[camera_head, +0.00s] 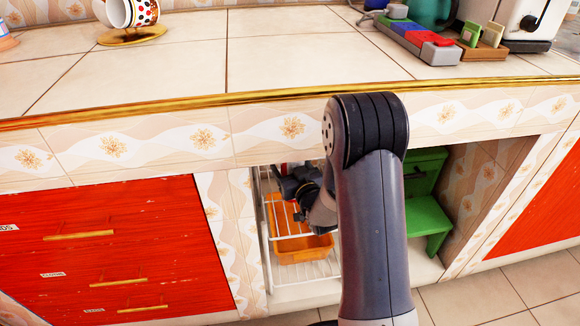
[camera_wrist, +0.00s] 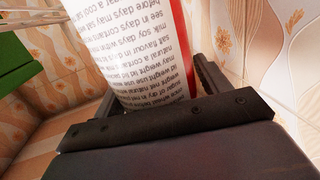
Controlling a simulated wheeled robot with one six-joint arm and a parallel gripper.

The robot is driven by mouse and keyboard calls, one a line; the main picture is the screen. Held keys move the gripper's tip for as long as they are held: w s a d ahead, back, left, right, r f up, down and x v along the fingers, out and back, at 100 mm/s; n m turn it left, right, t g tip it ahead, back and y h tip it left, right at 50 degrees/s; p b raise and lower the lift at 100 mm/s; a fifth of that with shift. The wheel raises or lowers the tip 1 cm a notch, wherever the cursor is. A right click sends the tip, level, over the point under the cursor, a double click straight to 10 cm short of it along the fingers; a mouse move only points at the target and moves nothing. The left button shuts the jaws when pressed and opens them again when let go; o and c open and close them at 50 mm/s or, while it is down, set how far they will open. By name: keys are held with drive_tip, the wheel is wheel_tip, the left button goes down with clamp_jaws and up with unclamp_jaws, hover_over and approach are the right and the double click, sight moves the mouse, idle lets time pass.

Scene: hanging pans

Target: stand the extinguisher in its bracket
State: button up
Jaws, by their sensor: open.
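The extinguisher (camera_wrist: 125,50) shows close up in the wrist view as a red cylinder with a white, printed label; its ends are out of frame. My gripper (camera_wrist: 155,88) is open, with one dark finger on each side of the cylinder. I cannot tell whether either finger touches it. In the head view my arm reaches into the open niche under the counter, and the wrist is partly visible there; the fingers are hidden. I cannot make out the bracket in either view.
An orange basin (camera_head: 302,250) sits on a white wire rack (camera_head: 268,225) in the niche, left of my arm. A green step stool (camera_head: 428,215) stands to the right. The counter's gold edge (camera_head: 230,99) runs above. Red drawers (camera_head: 110,250) are at left.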

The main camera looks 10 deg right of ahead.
drive_tip(key=shift+o, duration=0.8)
